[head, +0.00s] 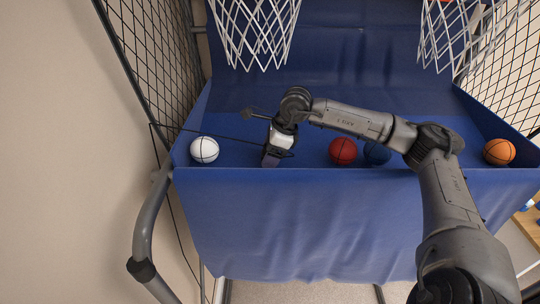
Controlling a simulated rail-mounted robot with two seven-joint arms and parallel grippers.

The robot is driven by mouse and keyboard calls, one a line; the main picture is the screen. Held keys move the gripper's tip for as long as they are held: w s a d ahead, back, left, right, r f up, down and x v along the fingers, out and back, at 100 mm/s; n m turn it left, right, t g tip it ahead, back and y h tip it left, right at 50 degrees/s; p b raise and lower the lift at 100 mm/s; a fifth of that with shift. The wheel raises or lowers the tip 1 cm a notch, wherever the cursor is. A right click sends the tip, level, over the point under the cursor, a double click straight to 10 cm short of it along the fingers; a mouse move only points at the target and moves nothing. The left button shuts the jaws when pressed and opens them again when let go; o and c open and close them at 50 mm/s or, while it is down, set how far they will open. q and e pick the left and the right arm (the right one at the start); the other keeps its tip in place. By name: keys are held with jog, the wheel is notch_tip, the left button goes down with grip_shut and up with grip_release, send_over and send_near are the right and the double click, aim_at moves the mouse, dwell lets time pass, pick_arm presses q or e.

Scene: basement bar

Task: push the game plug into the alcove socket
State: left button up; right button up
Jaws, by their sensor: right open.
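My right gripper (271,158) reaches in from the right and points down over the front of the blue game bed, between the white ball and the red ball. It is open, but its fingertips are small and dark, and I cannot tell whether anything lies between them. A thin black cord (205,131) runs from the left frame towards the right wrist; another stretch drops down the left side. I cannot make out the game plug at either end. No alcove or socket is visible. My left gripper is not in view.
The blue basketball game bed (330,215) fills the middle. A white ball (204,150), a red ball (343,151), a dark blue ball (377,153) and an orange ball (498,152) lie in it. Nets hang above. A grey tube frame (148,225) stands left, beside a bare wall.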

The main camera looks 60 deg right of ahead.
jog(key=shift+c, duration=0.4)
jog(key=c, duration=0.9)
